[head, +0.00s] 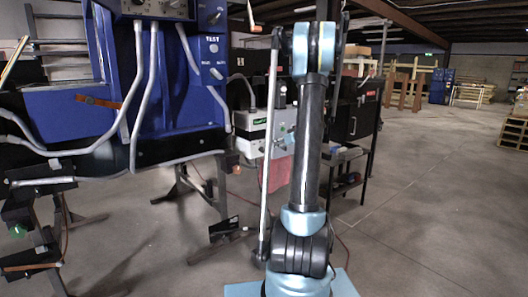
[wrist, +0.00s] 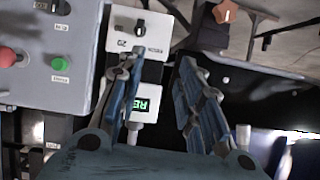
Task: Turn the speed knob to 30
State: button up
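In the wrist view a small black knob (wrist: 140,28) sits on a white panel (wrist: 122,18); I cannot read its marks surely, nor confirm it is the speed knob. A green-lit display (wrist: 143,101) below it shows letters starting "RE", partly covered by a finger. My gripper (wrist: 160,62) is open, its two fingers apart with nothing between them. The knob lies just beyond the left fingertip; contact cannot be judged. In the head view a white control box (head: 254,124) with a green label stands behind my arm; the gripper cannot be made out there.
A grey panel (wrist: 55,85) at left carries a red button (wrist: 7,57), a green button (wrist: 60,63) and another black knob (wrist: 61,7). An orange star-shaped knob (wrist: 225,11) is at upper right. The blue machine (head: 65,112) fills the head view's left; open floor (head: 430,215) lies right.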

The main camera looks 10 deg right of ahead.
aim_at(262, 150)
jog(key=w+d+x, duration=0.1)
jog(key=d+x, duration=0.1)
jog(key=x, duration=0.7)
jog(key=w+d+x, duration=0.1)
jog(key=x, duration=0.8)
jog(key=shift+w+d+t, duration=0.2)
jog(key=shift+w+t, duration=0.2)
jog(key=shift+w, duration=0.15)
grip_shut()
